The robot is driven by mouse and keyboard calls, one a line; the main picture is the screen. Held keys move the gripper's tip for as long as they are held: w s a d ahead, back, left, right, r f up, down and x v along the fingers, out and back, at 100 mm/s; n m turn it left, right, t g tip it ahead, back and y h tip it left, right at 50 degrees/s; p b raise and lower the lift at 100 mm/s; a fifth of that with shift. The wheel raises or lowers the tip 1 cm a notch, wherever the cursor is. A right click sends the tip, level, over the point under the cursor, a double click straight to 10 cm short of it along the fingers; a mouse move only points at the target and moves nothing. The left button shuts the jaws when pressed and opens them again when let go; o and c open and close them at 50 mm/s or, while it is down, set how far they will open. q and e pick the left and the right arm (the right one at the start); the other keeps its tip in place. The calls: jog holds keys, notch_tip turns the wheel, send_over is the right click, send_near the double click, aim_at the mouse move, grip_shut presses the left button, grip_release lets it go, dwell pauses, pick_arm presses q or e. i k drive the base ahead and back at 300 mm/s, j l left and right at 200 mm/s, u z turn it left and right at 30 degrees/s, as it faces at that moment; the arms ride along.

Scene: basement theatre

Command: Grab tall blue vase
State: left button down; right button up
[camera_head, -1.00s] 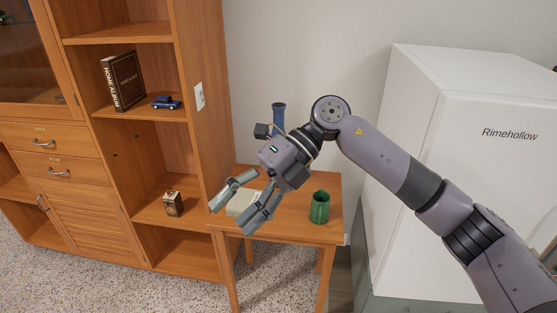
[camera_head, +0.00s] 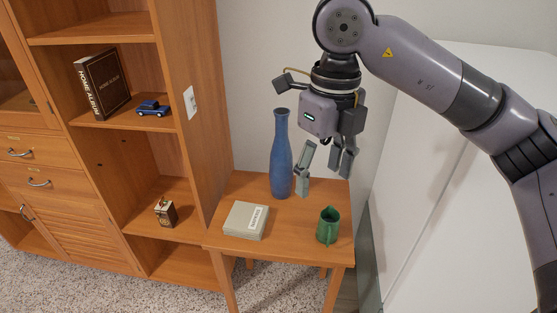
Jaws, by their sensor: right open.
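The tall blue vase (camera_head: 281,160) stands upright on the small wooden table (camera_head: 228,193), near its back edge by the wall. It has a narrow neck and a wider body, and most of it shows. My right gripper (camera_head: 322,185) is open and points down, just right of the vase. Its left finger looks close to the vase's body; I cannot tell whether they touch. No vase part shows between the fingers. My left gripper is not in view.
A grey-white box (camera_head: 246,220) lies at the table's front left, and a green mug (camera_head: 328,226) stands at its front right. A wooden shelf unit (camera_head: 192,150) is left of the table. A white cabinet (camera_head: 455,180) stands at the right.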

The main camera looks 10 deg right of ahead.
aim_at(281, 173)
jog(key=i, duration=1.45)
